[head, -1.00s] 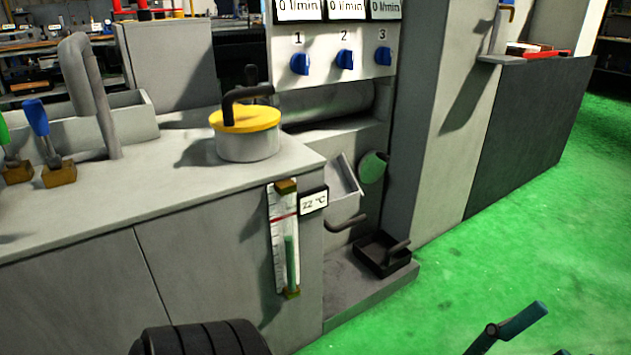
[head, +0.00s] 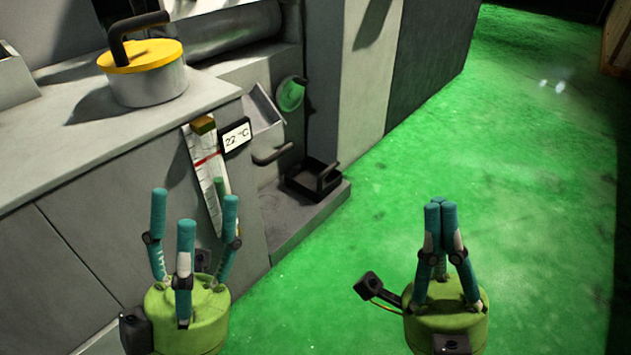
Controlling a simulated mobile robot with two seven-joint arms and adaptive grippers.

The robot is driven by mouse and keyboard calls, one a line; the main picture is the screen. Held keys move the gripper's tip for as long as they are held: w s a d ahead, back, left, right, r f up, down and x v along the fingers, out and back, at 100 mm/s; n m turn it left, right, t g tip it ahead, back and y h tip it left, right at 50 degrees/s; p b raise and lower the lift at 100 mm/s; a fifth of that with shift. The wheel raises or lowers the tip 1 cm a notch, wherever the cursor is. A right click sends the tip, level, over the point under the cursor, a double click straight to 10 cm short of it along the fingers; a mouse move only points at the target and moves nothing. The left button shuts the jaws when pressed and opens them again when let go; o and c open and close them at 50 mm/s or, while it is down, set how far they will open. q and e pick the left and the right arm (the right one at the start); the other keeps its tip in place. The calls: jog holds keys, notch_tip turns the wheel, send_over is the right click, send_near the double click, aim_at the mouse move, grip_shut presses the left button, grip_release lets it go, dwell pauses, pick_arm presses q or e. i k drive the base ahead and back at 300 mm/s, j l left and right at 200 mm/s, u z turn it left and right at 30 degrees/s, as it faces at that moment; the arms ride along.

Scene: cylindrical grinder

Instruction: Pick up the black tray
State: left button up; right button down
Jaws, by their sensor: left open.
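The black tray (head: 303,187) is a small square tray with a raised handle. It sits on the low grey ledge (head: 290,222) at the foot of the machine, near the ledge's right end. My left gripper (head: 192,215) is open and empty in front of the grey cabinet, to the left of and nearer than the tray. My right gripper (head: 441,207) has its fingers drawn together with nothing visible between them. It is over the green floor, to the right of and nearer than the tray.
A curved pipe (head: 272,155) juts out beside the tray. The green floor (head: 540,180) is clear at right.

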aim_at(313, 179)
jog(key=i+l+u, duration=0.1)
jog(key=i+l, duration=0.3)
jog(key=i+l+u, duration=0.1)
jog(key=i+l, duration=0.25)
jog(key=i+l+u, duration=0.1)
jog(key=i+l, duration=0.25)
jog(key=l, duration=0.15)
jog(key=i+l+u, duration=0.15)
jog(key=i+l, duration=0.15)
jog(key=l, duration=0.2)
jog(key=i+l+u, duration=0.1)
jog(key=i+l, duration=0.25)
jog(key=l, duration=0.15)
